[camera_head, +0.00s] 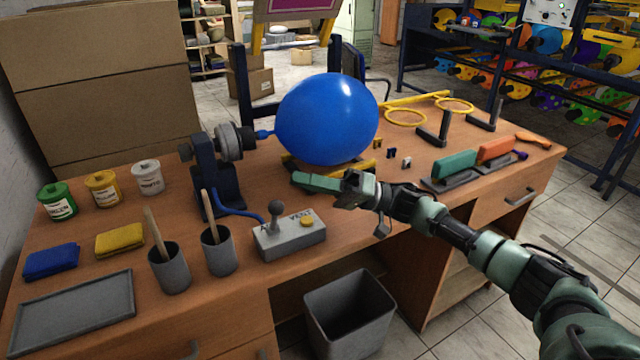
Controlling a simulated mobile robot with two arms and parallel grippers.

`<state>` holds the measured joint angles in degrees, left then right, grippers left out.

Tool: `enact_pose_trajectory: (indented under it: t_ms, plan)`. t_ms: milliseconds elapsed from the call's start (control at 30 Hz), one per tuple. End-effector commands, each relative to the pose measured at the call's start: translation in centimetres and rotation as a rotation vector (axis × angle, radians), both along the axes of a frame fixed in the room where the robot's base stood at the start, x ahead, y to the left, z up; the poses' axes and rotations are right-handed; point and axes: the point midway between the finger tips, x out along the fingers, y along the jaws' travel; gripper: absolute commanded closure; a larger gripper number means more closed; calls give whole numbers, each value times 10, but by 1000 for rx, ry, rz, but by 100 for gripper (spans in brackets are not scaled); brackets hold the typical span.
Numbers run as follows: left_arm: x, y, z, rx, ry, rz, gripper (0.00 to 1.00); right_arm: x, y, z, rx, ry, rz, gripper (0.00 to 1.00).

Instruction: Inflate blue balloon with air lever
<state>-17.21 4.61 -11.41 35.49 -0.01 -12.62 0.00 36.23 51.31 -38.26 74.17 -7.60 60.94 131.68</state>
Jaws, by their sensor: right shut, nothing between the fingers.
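The blue balloon (326,118) is large and round, its neck on the nozzle of the dark inflator stand (212,165) on the wooden table. A blue hose runs from the stand to the box. My right gripper (318,183) is shut and empty, right of and behind the lever, apart from it, in front of the balloon's underside. My left gripper is not in view.
Two grey cups (170,268) with wooden sticks stand left of the box. Paint cans (148,177), folded cloths (120,240) and a grey tray (75,310) lie further left. A rack with teal and orange-red blocks (454,165) is at right. A bin (348,315) stands below.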

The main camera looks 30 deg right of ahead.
Motion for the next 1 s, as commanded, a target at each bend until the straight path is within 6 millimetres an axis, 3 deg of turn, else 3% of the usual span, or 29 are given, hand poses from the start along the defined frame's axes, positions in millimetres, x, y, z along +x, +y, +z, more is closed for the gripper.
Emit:
enact_pose_trajectory:
  t_ms: [200,500,1000]
  plan:
    - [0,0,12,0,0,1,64,17,43,18,2,-3,3,100]
    - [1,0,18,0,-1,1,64,-12,46,-8,0,1,-1,100]
    - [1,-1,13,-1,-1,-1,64,-18,46,-14,2,-31,2,100]
